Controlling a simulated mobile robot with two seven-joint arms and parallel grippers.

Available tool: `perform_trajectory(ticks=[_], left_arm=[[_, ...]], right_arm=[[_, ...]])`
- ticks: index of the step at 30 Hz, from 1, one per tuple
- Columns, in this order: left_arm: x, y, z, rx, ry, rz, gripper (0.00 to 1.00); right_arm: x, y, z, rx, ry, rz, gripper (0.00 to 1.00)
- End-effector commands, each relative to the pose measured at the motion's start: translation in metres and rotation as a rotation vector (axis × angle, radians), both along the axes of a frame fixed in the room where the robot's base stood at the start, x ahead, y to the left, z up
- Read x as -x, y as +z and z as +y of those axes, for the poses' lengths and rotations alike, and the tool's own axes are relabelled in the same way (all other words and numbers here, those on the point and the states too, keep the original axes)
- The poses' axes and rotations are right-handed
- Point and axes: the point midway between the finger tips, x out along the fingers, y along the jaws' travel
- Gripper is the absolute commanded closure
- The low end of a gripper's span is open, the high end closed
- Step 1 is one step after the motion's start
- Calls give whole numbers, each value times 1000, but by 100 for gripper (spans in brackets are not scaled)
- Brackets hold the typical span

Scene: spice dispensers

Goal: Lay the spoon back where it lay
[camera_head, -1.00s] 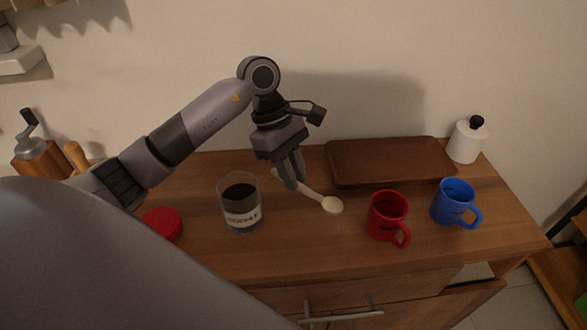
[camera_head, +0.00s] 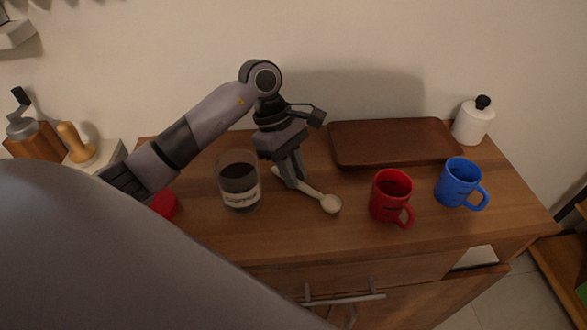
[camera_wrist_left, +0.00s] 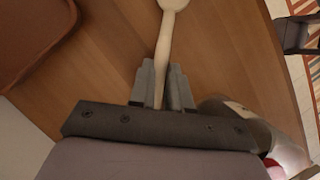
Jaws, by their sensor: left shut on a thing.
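A pale spoon (camera_head: 326,201) is at the middle of the wooden cabinet top, between a glass jar and a red mug. Its bowl end points to the front right. My left gripper (camera_head: 292,184) points down over the handle and is shut on it. In the left wrist view the spoon handle (camera_wrist_left: 163,52) runs between the two fingers (camera_wrist_left: 163,90). The spoon is at or very close to the wood; I cannot tell whether it touches. My right gripper is not in view.
The glass jar (camera_head: 239,190) with dark contents stands just left of the gripper. The red mug (camera_head: 390,196) and a blue mug (camera_head: 458,182) stand to the right. A brown tray (camera_head: 392,143) lies behind. A red lid (camera_head: 164,205) lies at the left. A white bottle (camera_head: 473,124) stands at the back right.

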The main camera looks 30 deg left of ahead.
Motion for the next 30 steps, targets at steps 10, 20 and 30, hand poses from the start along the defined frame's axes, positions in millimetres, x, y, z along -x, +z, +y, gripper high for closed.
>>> perform_trajectory(ticks=[10, 20, 30], left_arm=[[0, 0, 0, 0, 0, 0, 53], [-3, 29, 13, -2, 2, -4, 53], [-4, 64, 27, -1, 0, 0, 53]], right_arm=[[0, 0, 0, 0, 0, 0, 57], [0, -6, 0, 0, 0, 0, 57], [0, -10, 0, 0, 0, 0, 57]])
